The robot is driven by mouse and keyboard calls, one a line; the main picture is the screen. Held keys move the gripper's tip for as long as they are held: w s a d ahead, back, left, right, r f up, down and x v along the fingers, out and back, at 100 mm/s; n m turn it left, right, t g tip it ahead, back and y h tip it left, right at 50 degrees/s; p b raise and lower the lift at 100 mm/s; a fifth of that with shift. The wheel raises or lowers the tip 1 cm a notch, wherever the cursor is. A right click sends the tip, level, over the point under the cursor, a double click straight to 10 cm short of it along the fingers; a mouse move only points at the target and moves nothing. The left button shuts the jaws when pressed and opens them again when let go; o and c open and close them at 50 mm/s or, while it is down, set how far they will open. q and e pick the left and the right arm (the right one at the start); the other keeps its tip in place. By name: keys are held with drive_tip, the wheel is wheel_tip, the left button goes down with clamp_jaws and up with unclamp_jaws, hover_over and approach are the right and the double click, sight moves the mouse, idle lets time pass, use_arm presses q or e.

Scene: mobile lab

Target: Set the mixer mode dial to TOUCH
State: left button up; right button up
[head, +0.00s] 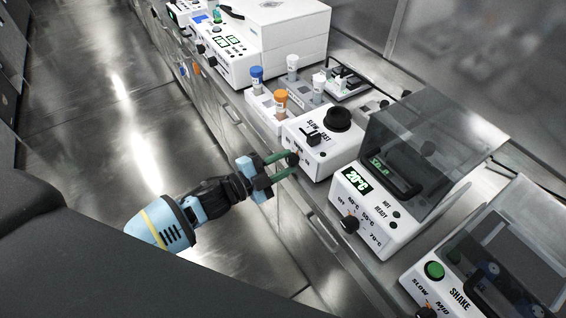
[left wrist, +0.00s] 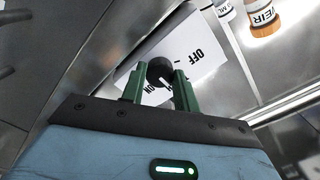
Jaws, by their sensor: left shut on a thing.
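The white mixer (head: 322,150) stands on the bench with a black cup (head: 338,118) on top and a SLOW–FAST slider (head: 313,138). Its black mode dial (head: 293,158) is on the front face, partly hidden by my left gripper (head: 285,164). In the left wrist view the round dial (left wrist: 160,69) sits between the two green fingers of my left gripper (left wrist: 160,80), which is shut on it. The dial has a white pointer line. The words OFF and, partly covered, ON show on the panel around it; I cannot read TOUCH. My right gripper is not in view.
A shaker (head: 445,270) is at the lower right. Tubes with blue (head: 256,76) and orange (head: 281,98) caps stand left of the mixer. Open floor (head: 110,120) lies at left.

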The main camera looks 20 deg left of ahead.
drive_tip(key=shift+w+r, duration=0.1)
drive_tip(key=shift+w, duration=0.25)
use_arm(q)
drive_tip(key=o, duration=1)
drive_tip(key=shift+c, duration=0.2)
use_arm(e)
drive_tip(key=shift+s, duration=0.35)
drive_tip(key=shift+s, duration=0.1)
use_arm(q)
drive_tip(key=shift+s+a, duration=0.2)
drive_tip(key=shift+s, duration=0.05)
drive_tip(key=v, duration=0.7)
drive_tip(key=shift+b, duration=0.3)
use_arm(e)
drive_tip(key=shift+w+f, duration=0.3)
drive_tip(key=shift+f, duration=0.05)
use_arm(q)
drive_tip(key=shift+s, duration=0.1)
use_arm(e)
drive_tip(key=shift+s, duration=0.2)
